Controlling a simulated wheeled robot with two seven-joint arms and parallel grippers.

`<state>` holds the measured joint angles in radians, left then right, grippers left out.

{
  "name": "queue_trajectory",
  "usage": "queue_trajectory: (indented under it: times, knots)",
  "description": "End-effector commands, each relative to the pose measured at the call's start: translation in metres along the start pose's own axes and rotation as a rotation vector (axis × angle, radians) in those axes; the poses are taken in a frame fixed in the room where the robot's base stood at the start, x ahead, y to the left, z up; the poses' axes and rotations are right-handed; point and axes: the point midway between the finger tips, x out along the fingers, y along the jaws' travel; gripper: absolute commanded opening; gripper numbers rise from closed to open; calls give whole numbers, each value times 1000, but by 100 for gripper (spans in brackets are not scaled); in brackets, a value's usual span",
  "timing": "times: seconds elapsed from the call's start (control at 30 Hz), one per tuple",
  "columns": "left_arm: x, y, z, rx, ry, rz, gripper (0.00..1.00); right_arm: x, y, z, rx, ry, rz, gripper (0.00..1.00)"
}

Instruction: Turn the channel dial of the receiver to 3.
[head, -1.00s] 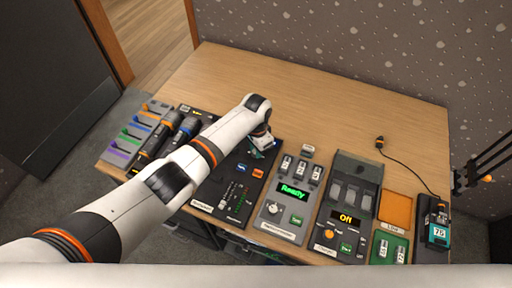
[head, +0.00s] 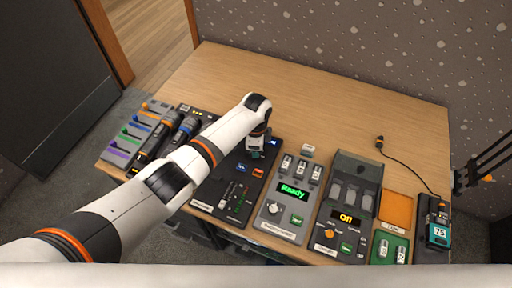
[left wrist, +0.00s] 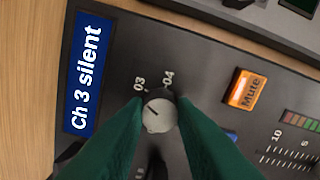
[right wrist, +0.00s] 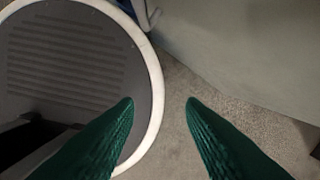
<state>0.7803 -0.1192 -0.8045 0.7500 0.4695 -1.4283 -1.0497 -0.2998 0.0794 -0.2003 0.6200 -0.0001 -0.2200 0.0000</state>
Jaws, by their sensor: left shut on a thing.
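The receiver (head: 262,187) is a dark panel on the table. Its blue display (left wrist: 84,74) reads "Ch 3 silent" in the left wrist view. The channel dial (left wrist: 159,114) is a pale round knob with a dark pointer line slanting up-left, toward the "03" side; marks "03" and "04" show beside it. My left gripper (left wrist: 160,105), with green fingers, is shut on the dial; it also shows in the head view (head: 256,152), where it hides the dial. My right gripper (right wrist: 160,102) is open and empty above the floor, away from the table.
An orange Mute button (left wrist: 246,90) and a level meter lie beside the dial. Left of the receiver are microphones (head: 155,140) and a fader panel (head: 135,133). Right of it stands a unit reading "Ready" (head: 292,190). The back of the table (head: 320,100) is mostly clear.

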Motion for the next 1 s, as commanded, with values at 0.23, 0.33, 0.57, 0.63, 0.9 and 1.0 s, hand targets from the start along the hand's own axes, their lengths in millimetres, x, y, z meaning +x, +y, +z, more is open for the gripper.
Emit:
queue_trajectory:
  times: [0.23,0.33,0.57,0.63,0.9,1.0]
  knots:
    - [-1,1,1,33,-2,3,1,0,0,0,0,0,0,36]
    - [-1,1,1,34,-3,3,1,0,0,0,0,0,0,36]
    - [-1,1,1,34,-3,3,1,0,0,0,0,0,0,36]
    - [-1,1,1,33,-3,3,32,0,0,0,0,0,0,36]
    - [-1,0,0,33,-1,1,46,0,0,0,0,0,0,36]
    - [-1,0,0,33,-1,1,46,0,0,0,1,0,0,36]
